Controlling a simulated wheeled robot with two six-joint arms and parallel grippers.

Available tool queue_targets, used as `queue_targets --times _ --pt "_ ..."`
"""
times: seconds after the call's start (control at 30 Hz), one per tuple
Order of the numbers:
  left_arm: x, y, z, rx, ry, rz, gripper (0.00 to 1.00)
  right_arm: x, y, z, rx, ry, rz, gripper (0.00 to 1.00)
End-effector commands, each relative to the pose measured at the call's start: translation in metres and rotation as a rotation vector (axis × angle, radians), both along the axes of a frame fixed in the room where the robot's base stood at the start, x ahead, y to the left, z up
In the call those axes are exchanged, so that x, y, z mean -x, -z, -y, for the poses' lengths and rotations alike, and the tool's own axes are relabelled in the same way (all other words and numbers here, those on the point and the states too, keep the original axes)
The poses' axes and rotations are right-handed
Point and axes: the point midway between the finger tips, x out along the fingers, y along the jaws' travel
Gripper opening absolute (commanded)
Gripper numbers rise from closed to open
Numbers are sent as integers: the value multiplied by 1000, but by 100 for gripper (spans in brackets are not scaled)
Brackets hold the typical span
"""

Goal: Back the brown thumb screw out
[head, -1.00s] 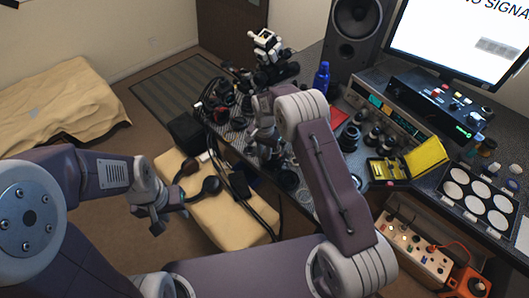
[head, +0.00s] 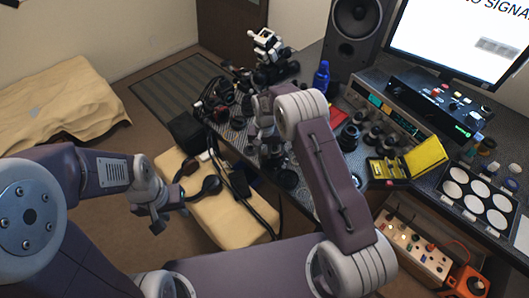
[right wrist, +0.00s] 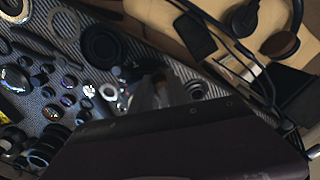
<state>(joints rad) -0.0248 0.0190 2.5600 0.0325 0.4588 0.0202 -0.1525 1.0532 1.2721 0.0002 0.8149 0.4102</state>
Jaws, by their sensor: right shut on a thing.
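My right gripper (head: 268,150) points down over the dark patterned bench top, among lens parts near its front edge. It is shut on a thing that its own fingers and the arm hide. In the right wrist view the fingertips (right wrist: 152,92) are blurred and partly covered by a dark body in the foreground. I cannot make out the brown thumb screw in either view. My left gripper (head: 158,218) hangs off the bench, by the tan padded seat, with nothing visible in it. Whether its fingers are apart is not clear.
Several lens rings and glass elements (right wrist: 68,82) lie on the bench. A yellow case (head: 426,157), a tray of white discs (head: 478,196) and a blue bottle (head: 321,78) stand further right and back. Headphones (head: 205,187) and cables lie on the tan seat (head: 235,225).

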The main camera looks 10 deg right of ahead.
Motion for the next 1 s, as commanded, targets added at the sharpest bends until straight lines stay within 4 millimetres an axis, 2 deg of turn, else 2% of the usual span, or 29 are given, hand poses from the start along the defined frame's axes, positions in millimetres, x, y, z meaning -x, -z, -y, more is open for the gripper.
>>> queue_targets --times 0.17,0.2,0.27,0.53,0.63,1.0 --pt "0 0 0 0 0 0 36 0 0 0 0 1 0 0" --pt "0 0 0 0 0 0 36 0 0 0 0 1 0 29" --pt "0 0 0 0 0 0 36 0 0 0 0 1 0 43" --pt "0 0 0 0 0 0 36 0 0 0 0 1 0 43" --pt "0 1 0 0 0 0 36 0 -6 0 -1 1 1 43" --pt "0 6 0 0 0 0 36 -1 -80 0 0 1 3 43"
